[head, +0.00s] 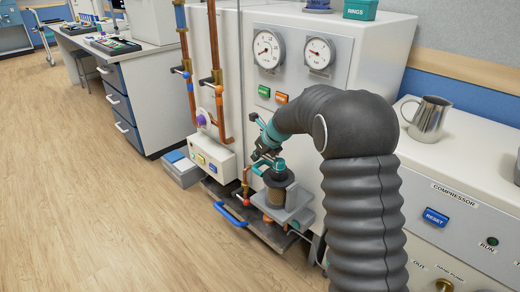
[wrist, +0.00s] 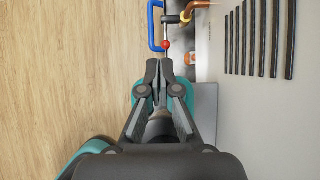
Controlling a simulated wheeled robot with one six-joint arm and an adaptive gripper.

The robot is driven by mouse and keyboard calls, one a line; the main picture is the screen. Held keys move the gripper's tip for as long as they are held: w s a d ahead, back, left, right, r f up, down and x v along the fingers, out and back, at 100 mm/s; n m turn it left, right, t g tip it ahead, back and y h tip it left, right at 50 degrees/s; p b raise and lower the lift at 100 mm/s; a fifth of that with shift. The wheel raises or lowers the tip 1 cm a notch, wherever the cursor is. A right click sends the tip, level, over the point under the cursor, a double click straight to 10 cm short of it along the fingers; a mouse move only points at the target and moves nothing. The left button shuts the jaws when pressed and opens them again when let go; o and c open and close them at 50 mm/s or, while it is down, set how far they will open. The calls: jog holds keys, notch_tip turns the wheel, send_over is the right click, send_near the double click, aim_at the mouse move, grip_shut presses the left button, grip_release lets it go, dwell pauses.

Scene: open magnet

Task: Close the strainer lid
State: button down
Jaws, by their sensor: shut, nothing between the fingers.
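The strainer (head: 277,194) is a short upright cylinder with a brown mesh-like side and a dark top, standing on a grey block low on the front of the white cabinet. Teal and dark parts show at its top; I cannot tell which is the lid or how far it is open. My gripper (head: 258,156) is shut and empty, close above and slightly left of the strainer's top in the head view. In the wrist view the fingertips of my gripper (wrist: 160,70) meet, with teal parts close by. Contact with the strainer cannot be told.
A blue handle (head: 230,215) sticks out at the left of the low shelf, beside a copper pipe with a red ball (wrist: 166,45). A white box with buttons (head: 208,160) and copper pipes (head: 216,60) stand left of the strainer. The wooden floor (head: 100,200) is clear.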

jog(key=shift+f, duration=0.3)
dwell(0.4)
